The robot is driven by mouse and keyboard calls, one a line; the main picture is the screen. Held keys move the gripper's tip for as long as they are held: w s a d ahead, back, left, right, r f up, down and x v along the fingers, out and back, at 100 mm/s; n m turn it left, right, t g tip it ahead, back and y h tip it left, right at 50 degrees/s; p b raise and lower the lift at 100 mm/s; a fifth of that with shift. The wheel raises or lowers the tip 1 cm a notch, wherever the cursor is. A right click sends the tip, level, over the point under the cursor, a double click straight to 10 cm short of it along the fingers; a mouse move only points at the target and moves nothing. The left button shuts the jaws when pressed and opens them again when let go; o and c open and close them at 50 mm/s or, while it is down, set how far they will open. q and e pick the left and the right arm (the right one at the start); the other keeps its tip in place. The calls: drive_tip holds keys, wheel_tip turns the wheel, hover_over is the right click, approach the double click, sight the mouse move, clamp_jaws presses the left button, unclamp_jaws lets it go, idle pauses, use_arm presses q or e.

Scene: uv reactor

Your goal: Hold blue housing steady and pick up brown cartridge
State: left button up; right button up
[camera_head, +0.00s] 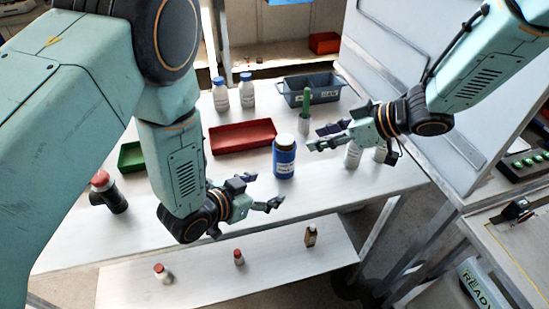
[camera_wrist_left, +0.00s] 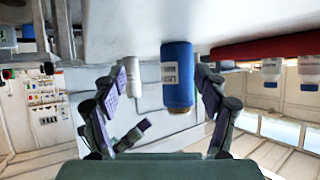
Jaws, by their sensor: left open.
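The blue housing (camera_head: 285,160) stands upright on the white table, with a white label and a dark top. In the left wrist view, the blue housing (camera_wrist_left: 177,70) appears upside down, with a brown end (camera_wrist_left: 179,108) that may be the cartridge; the rest of it is hidden. My left gripper (camera_head: 262,190) is open in front and left of the housing. In the wrist view its fingers (camera_wrist_left: 160,88) spread on either side of the housing, closer on the right, with no clear contact. My right gripper (camera_head: 317,138) is open and empty, just right of the housing.
A red tray (camera_head: 242,137) lies behind left of the housing. White bottles (camera_head: 352,155) stand under the right gripper. A green-topped tube (camera_head: 305,108) and grey bin (camera_head: 312,90) are behind. A dark red-capped bottle (camera_head: 110,193) stands left.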

sight(278, 157)
use_arm(q)
drive_tip(key=shift+n+t, duration=0.7)
drive_tip(key=shift+t, duration=0.1)
drive_tip(key=w+d+r, duration=0.1)
drive_tip(key=w, duration=0.1)
drive_tip(key=w+d+r, duration=0.1)
drive_tip(key=w, duration=0.2)
drive_tip(key=w+d+r, duration=0.1)
drive_tip(key=w, duration=0.1)
drive_tip(key=shift+w, duration=0.15)
drive_tip(key=shift+x, duration=3.5)
drive_tip(key=shift+f, duration=0.15)
drive_tip(key=shift+c, duration=0.2)
drive_tip(key=shift+w, duration=0.1)
drive_tip(key=shift+c, duration=0.7)
drive_tip(key=c, duration=1.2)
clamp_jaws()
